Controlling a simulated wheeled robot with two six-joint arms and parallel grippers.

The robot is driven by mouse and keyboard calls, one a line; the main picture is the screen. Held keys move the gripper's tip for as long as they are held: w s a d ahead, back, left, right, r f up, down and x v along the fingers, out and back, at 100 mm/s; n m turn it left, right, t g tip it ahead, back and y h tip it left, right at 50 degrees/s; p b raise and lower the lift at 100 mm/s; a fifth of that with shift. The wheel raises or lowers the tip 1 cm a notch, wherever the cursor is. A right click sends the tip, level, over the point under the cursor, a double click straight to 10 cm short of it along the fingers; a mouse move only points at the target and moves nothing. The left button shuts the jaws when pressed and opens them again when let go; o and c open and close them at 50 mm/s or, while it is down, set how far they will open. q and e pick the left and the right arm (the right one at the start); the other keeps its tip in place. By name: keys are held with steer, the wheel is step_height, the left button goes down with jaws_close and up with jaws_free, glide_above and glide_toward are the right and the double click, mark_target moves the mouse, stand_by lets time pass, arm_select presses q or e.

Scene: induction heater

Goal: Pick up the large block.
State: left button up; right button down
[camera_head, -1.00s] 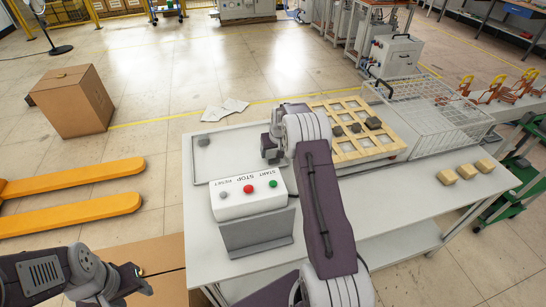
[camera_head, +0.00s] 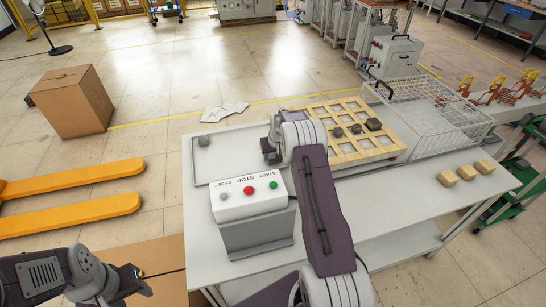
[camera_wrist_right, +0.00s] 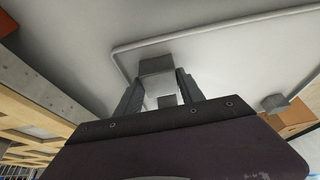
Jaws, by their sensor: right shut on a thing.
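My right gripper (camera_wrist_right: 158,90) is shut on a grey block (camera_wrist_right: 157,65), which shows between its two dark fingers in the right wrist view. The block is over the pale tray (camera_wrist_right: 205,32); I cannot tell whether it touches it. In the head view the right gripper (camera_head: 268,151) is over the right part of the tray (camera_head: 216,175), and its held block is hidden by the arm. Another grey block (camera_head: 204,140) lies at the tray's left, also seen in the right wrist view (camera_wrist_right: 276,103). My left gripper (camera_head: 140,281) is open and empty, low at the left.
A wooden grid rack (camera_head: 347,147) with several dark blocks stands right of the tray. A wire basket (camera_head: 440,117) is beyond it. The button box (camera_head: 248,198) sits at the table's front.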

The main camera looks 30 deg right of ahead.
steer(key=shift+w+r, duration=0.1)
steer(key=shift+r, duration=0.5)
steer(key=r, duration=0.3)
steer(key=shift+d+r, duration=0.2)
steer(key=shift+d, duration=0.15)
steer(key=s+d+r, duration=0.4)
steer(key=d+r, duration=0.2)
steer(key=d, duration=0.4)
steer(key=shift+s+r, duration=0.3)
steer(key=shift+s, duration=0.05)
